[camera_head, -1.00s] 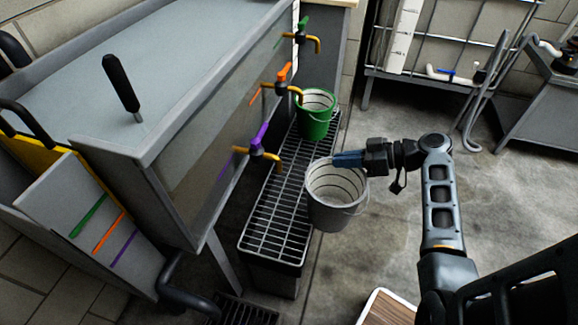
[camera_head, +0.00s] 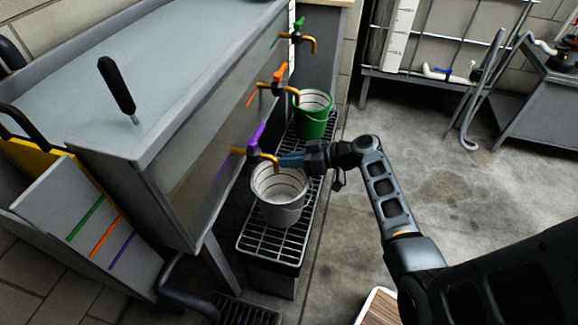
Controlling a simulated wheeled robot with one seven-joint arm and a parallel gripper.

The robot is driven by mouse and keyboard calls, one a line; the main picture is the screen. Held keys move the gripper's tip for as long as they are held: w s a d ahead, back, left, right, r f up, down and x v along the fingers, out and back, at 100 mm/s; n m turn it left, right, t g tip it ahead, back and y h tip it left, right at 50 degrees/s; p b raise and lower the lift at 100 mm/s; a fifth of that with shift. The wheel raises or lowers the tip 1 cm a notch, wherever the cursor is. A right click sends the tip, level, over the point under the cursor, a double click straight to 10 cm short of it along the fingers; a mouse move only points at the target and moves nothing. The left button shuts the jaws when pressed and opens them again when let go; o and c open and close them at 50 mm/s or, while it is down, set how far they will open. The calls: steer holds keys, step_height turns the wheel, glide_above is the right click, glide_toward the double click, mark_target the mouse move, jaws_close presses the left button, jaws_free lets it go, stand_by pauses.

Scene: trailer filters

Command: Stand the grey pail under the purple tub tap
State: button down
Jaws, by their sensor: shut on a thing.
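The grey pail (camera_head: 281,212) is upright at the purple-handled tap, over the slatted grate (camera_head: 262,246) beside the tub. I cannot tell whether its base touches the grate. The purple tub tap (camera_head: 256,142) has a brass spout whose tip shows over the pail's mouth, near its back rim. My gripper (camera_head: 290,161) is shut on the pail's far right rim. The fingertips partly hide that rim.
A green pail (camera_head: 314,115) stands farther back on the grate, near the orange tap (camera_head: 278,78). A green tap (camera_head: 299,31) is beyond it. The grey tub (camera_head: 180,75) walls the left side. Open concrete floor (camera_head: 440,190) lies to the right.

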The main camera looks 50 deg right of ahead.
steer(key=shift+w+f, duration=0.15)
steer(key=shift+f, duration=1.15)
steer(key=shift+f, duration=0.2)
steer(key=c, duration=1.2)
jaws_free()
steer(key=shift+c, duration=0.2)
steer(key=shift+r, duration=0.1)
steer(key=v, duration=1.2)
steer(key=shift+r, duration=0.1)
